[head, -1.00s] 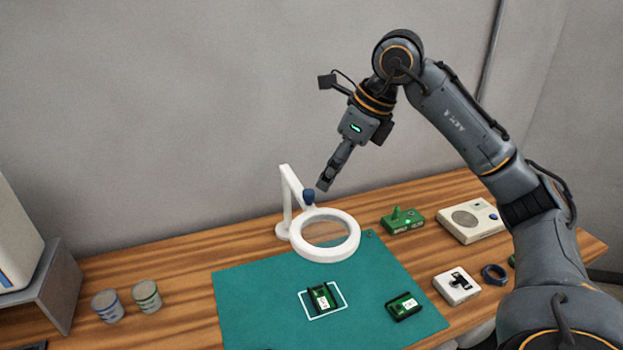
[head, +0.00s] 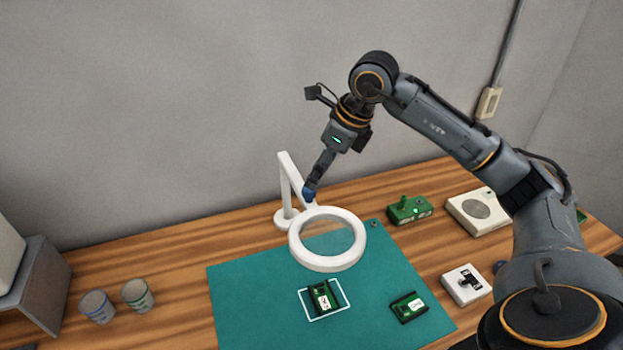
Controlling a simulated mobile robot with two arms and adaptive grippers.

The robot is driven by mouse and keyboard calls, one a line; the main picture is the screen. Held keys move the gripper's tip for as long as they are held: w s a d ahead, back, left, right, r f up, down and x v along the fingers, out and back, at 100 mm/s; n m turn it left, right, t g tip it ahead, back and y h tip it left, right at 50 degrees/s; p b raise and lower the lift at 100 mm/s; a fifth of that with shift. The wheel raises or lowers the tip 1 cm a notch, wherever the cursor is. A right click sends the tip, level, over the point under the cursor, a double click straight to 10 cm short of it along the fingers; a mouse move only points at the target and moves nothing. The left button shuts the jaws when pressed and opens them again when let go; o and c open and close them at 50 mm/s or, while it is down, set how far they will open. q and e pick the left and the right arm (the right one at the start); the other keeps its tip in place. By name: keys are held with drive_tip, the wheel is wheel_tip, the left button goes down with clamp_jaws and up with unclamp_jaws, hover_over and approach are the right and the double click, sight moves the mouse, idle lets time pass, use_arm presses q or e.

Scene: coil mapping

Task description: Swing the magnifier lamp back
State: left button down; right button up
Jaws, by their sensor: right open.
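The white magnifier lamp (head: 327,265) stands at the back edge of the teal mat, its base (head: 284,220) on the wood and its ring over the mat's back part. A blue knob (head: 309,195) sits on the lamp where its arm meets the ring. My right gripper (head: 310,188) reaches down from above, with its fingertips at the blue knob and partly covering it. Its jaws are open; I cannot tell whether they touch the knob. My left gripper is out of view.
The teal mat (head: 240,300) bears a green board in a white outline (head: 323,298) and another green board (head: 408,307). A green box (head: 409,209), a cream device (head: 478,212) and a white block (head: 466,285) lie right. Two cups (head: 137,295) stand left.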

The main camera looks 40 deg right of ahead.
sight(307, 195)
drive_tip(key=p+x, duration=0.1)
drive_tip(key=x, duration=0.3)
drive_tip(key=shift+w+d+f, duration=0.1)
drive_tip(key=shift+w+f, duration=0.15)
drive_tip(key=shift+f, duration=0.4)
drive_tip(key=c, duration=0.6)
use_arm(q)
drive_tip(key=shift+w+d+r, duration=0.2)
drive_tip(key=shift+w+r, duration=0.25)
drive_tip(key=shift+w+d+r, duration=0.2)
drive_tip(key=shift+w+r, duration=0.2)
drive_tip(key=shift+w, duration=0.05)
use_arm(e)
clamp_jaws()
